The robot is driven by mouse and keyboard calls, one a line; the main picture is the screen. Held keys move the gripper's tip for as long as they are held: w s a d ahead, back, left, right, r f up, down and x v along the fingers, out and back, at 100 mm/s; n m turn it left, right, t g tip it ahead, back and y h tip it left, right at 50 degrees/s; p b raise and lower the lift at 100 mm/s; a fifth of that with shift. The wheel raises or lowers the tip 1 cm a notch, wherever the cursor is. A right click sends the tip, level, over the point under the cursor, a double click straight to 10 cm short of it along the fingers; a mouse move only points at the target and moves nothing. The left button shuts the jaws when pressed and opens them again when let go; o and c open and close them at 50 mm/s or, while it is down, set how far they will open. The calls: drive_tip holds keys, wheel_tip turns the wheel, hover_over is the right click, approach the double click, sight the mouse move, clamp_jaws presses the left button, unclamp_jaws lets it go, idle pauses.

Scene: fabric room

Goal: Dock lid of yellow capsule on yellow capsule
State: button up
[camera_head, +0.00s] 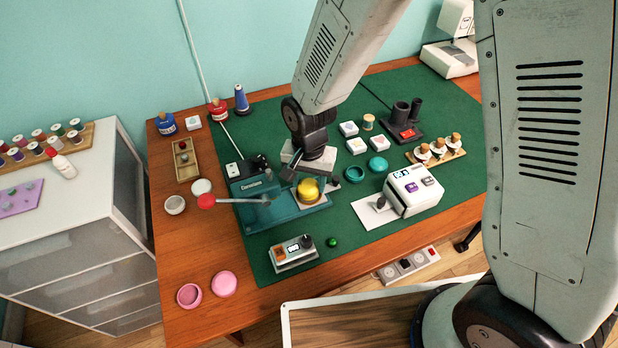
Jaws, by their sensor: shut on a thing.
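A round, shiny yellow capsule (309,191) shows at the pale plate on the right end of the teal machine (262,212). My gripper (313,179) points down directly over it, its fingers at the yellow piece's left and right. The gripper is shut on the yellow piece, which looks like the lid of the yellow capsule. The lid and the capsule body cannot be told apart here. The seam between them, and whether they touch, is hidden by the gripper and the small size.
A red-knobbed lever (207,201) reaches left from the machine. A white device (412,190) stands to the right, a small control box (293,252) in front. Teal round pieces (355,174) lie to the right. Pink round pieces (224,284) lie at front left.

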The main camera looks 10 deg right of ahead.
sight(309, 183)
drive_tip(key=shift+f, duration=0.1)
drive_tip(key=o, duration=0.7)
drive_tip(key=shift+r, duration=5.5)
